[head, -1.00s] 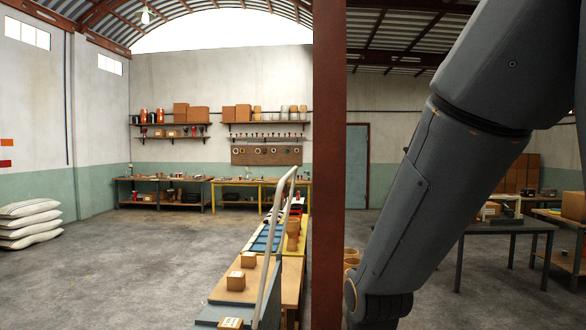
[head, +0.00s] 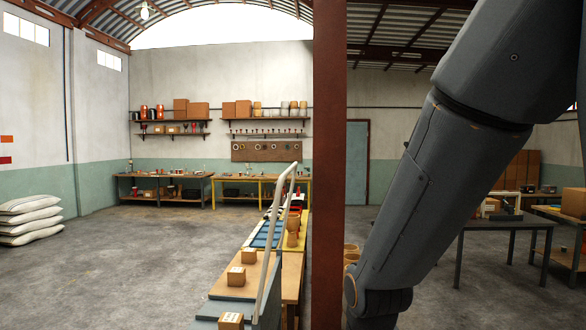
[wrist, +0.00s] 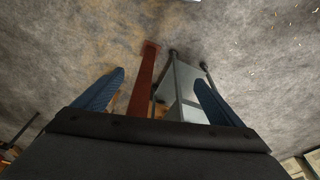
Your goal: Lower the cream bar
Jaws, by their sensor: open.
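A pale, cream-looking bar (head: 272,238) shows in the head view, just left of the red-brown column. It rises slanting to the right from beside the workbench and bends over at the top.
The red-brown column (head: 329,190) stands close, right of the bar; a red-brown post (wrist: 143,80) shows between the fingers. A workbench (head: 292,275) with small boxes (head: 236,276) runs behind the bar. A dark table (head: 505,224) stands right.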

